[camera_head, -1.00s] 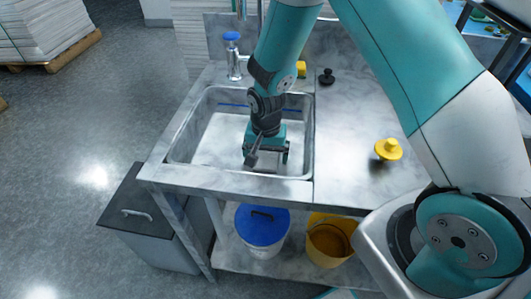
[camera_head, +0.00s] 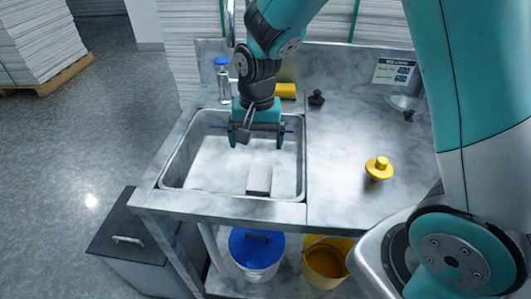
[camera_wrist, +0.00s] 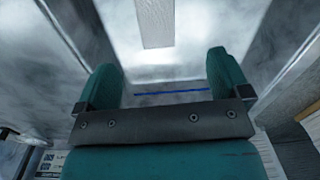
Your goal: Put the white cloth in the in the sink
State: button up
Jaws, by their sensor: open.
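The white cloth (camera_head: 259,179) lies folded as a small block on the floor of the metal sink (camera_head: 171,160), near its front right part. It also shows in the wrist view (camera_wrist: 155,22), at the top edge and cut off by it. My gripper (camera_head: 257,140) is open and empty over the back part of the sink, apart from the cloth and behind it. Its two teal fingers (camera_wrist: 165,72) are spread in the wrist view with nothing between them.
A yellow sponge-like block (camera_head: 285,91), a black knob (camera_head: 316,98) and a yellow knobbed object (camera_head: 378,168) are on the counter (camera_head: 340,195). A blue-lidded bucket (camera_head: 257,250) and a yellow bucket (camera_head: 325,262) stand below.

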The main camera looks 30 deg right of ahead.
jog(key=s+a+r+n+y, duration=0.2)
jog(key=s+r+n, duration=0.4)
jog(key=s, duration=0.4)
jog(key=s+a+r+n+y, duration=0.1)
jog(key=s+a+r+n, duration=0.3)
jog(key=s, duration=0.6)
notch_tip(320, 180, up, 4)
jog(key=n, duration=0.2)
jog(key=shift+f+n+y, duration=0.2)
jog(key=shift+n+y, duration=0.2)
